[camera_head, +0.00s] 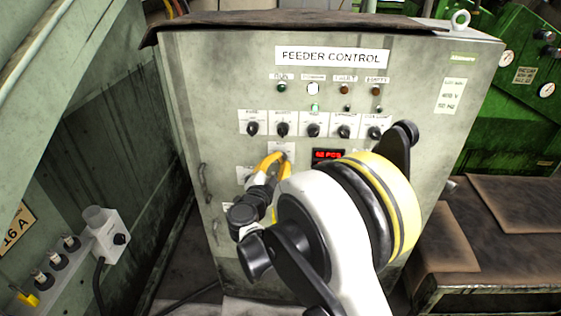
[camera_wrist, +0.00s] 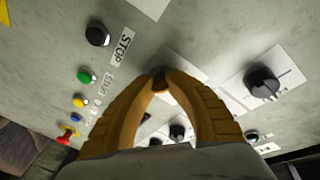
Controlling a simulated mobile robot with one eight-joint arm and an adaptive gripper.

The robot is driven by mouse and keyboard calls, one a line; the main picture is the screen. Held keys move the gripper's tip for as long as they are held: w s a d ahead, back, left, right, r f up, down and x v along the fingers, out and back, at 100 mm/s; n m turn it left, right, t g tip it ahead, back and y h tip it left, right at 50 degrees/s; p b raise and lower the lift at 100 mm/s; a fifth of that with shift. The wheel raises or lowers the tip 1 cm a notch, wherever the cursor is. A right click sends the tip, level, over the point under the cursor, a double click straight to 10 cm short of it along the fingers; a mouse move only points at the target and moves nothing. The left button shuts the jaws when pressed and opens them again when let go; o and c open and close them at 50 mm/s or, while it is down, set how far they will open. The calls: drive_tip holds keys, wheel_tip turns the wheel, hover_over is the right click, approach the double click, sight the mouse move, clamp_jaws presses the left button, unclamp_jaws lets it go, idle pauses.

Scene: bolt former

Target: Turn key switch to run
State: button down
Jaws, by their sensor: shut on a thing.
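The grey control cabinet (camera_head: 330,72) carries a "FEEDER CONTROL" sign. My gripper (camera_head: 279,160) has its yellow fingers at the panel, below the row of black rotary knobs (camera_head: 313,130), by a small white label plate (camera_head: 281,148). In the wrist view, my gripper (camera_wrist: 160,76) has its two fingertips together around a small dark brownish piece (camera_wrist: 160,85), which looks like the key switch. The fingers hide most of it, so its turned position cannot be read. A white plate (camera_wrist: 176,62) lies behind the fingertips.
A red digital display (camera_head: 328,155) is right of my gripper. In the wrist view, a black knob (camera_wrist: 263,82) is to the right, and a black button by a STOP label (camera_wrist: 122,47) and a green button (camera_wrist: 86,76) are to the left. A brown-topped bench (camera_head: 510,212) stands at right.

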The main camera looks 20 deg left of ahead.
drive_tip(key=shift+m, duration=0.3)
drive_tip(key=m+g, duration=0.1)
drive_tip(key=m, duration=0.2)
drive_tip(key=shift+r+p, duration=0.1)
drive_tip(key=shift+p, duration=0.2)
drive_tip(key=m+g+y, duration=0.1)
drive_tip(key=m, duration=0.3)
drive_tip(key=shift+d, duration=0.1)
drive_tip(key=m+g+y, duration=0.1)
drive_tip(key=m, duration=0.2)
drive_tip(key=shift+m, duration=0.3)
drive_tip(key=m+y, duration=0.2)
drive_tip(key=m, duration=0.1)
drive_tip(key=shift+g, duration=0.3)
drive_tip(key=shift+m, duration=0.3)
drive_tip(key=c, duration=1.5)
unclamp_jaws()
